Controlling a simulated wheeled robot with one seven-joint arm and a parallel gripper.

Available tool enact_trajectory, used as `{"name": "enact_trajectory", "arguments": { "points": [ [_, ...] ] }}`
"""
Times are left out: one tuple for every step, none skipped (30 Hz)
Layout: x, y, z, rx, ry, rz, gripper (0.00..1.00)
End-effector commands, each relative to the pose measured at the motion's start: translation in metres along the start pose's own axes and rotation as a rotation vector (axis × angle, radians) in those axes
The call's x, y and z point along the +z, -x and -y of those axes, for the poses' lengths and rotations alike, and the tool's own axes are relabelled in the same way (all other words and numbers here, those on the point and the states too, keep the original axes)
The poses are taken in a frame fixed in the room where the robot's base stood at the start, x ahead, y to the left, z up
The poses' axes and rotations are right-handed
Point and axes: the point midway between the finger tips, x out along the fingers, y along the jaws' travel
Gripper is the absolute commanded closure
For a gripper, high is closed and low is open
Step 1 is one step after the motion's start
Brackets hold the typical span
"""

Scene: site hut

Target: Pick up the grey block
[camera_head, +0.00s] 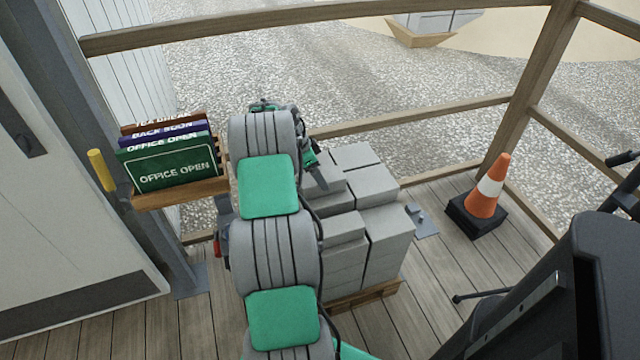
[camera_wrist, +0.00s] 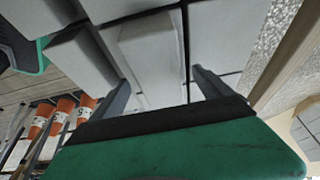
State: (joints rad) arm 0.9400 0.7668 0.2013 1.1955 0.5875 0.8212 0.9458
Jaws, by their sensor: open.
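Several plain grey blocks are stacked on a wooden pallet (camera_head: 367,295), right of my arm in the head view. A top block (camera_head: 374,184) and a nearer one (camera_head: 345,228) show there; they look alike, so I cannot tell which the task means. In the wrist view my gripper (camera_wrist: 162,76) is open, its two dark fingers apart. A grey block (camera_wrist: 153,52) lies in view between them, with other blocks on both sides. I cannot tell whether the fingers touch it. In the head view my arm hides part of the stack and most of the gripper.
A wooden railing (camera_head: 420,118) runs behind the stack. An orange and white cone (camera_head: 488,188) stands on the deck to the right. A rack with signs, the front one a green "OFFICE OPEN" sign (camera_head: 172,170), is at left beside a white door (camera_head: 60,220).

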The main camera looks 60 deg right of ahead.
Motion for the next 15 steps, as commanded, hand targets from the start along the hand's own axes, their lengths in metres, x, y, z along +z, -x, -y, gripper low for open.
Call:
{"name": "enact_trajectory", "arguments": {
  "points": [
    [0.0, -0.013, -0.002, 0.004, -0.002, 0.0, 0.11],
    [0.0, -0.019, -0.002, 0.005, -0.002, 0.0, 0.11],
    [0.0, -0.026, -0.002, 0.004, -0.001, 0.001, 0.11],
    [0.0, -0.029, -0.002, 0.003, -0.001, 0.001, 0.11],
    [-0.001, -0.032, -0.002, 0.002, -0.002, 0.001, 0.11],
    [-0.001, -0.033, -0.002, 0.001, -0.002, 0.0, 0.11],
    [-0.001, -0.033, -0.002, 0.001, -0.002, 0.0, 0.11],
    [-0.001, -0.033, -0.002, 0.001, -0.002, 0.0, 0.11],
    [-0.002, -0.032, -0.002, 0.001, -0.003, 0.0, 0.11],
    [-0.002, -0.032, -0.002, 0.001, -0.003, 0.0, 0.11],
    [-0.002, -0.033, -0.002, 0.001, -0.003, 0.0, 0.11],
    [-0.002, -0.033, -0.002, 0.002, -0.003, 0.0, 0.14],
    [-0.003, -0.033, -0.002, 0.002, -0.004, 0.0, 0.17],
    [-0.003, -0.033, -0.002, 0.002, -0.004, 0.0, 0.19],
    [-0.003, -0.033, -0.002, 0.002, -0.004, 0.0, 0.22]
  ]
}}
